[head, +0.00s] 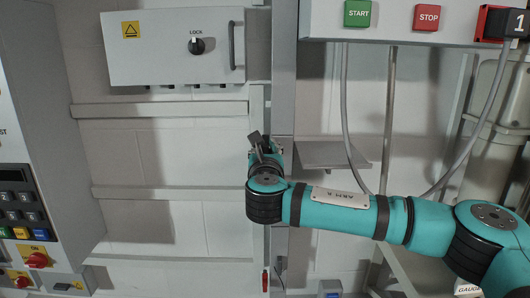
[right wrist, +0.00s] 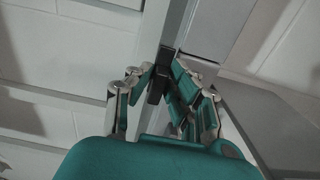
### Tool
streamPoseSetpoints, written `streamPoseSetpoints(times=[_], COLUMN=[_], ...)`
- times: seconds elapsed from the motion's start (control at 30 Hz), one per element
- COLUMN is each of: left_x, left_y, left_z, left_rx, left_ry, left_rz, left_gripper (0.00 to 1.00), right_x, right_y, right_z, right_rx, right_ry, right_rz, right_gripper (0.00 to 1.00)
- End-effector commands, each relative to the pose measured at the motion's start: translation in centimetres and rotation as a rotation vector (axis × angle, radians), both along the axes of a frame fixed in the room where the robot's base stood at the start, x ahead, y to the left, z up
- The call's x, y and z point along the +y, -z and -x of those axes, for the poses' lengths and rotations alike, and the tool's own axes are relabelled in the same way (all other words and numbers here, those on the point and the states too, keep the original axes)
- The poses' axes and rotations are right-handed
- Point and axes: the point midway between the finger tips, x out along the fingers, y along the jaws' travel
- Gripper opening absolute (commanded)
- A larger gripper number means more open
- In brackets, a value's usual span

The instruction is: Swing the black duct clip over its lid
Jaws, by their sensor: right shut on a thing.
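My right gripper (head: 264,152) is at the grey vertical duct (head: 283,80) in the middle of the head view, its arm reaching in from the right. In the right wrist view, its fingers (right wrist: 158,88) are shut on a small black piece, which looks like the black duct clip (right wrist: 158,78). The clip lies against the grey duct (right wrist: 172,35). In the head view the gripper largely hides the clip, and I cannot tell its angle. I cannot make out a separate lid edge. My left gripper is not in view.
A grey lock box (head: 165,60) is at upper left, and a panel with START (head: 357,13) and STOP (head: 427,17) buttons is at upper right. A small grey shelf (head: 325,154) sits just right of my gripper. Horizontal rails (head: 160,109) cross the left wall.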

Motion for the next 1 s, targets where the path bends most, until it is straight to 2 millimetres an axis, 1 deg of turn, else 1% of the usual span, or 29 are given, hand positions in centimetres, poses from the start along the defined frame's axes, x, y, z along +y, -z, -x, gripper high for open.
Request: streamPoseSetpoints(times=[0.27, 0.6, 1.0], left_x=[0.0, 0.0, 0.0], left_y=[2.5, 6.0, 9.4], left_z=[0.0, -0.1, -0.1], left_rx=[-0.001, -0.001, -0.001], left_ry=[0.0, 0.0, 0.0], left_rz=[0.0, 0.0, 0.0], left_gripper=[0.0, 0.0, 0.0], right_x=[-0.3, -0.9, -1.4], right_y=[0.6, 0.9, 1.3], right_z=[0.0, 0.0, 0.0], right_rx=[0.002, 0.001, 0.002], right_ry=[0.0, 0.0, 0.0], right_rz=[-0.16, -0.474, -0.854], right_gripper=[0.0, 0.0, 0.0])
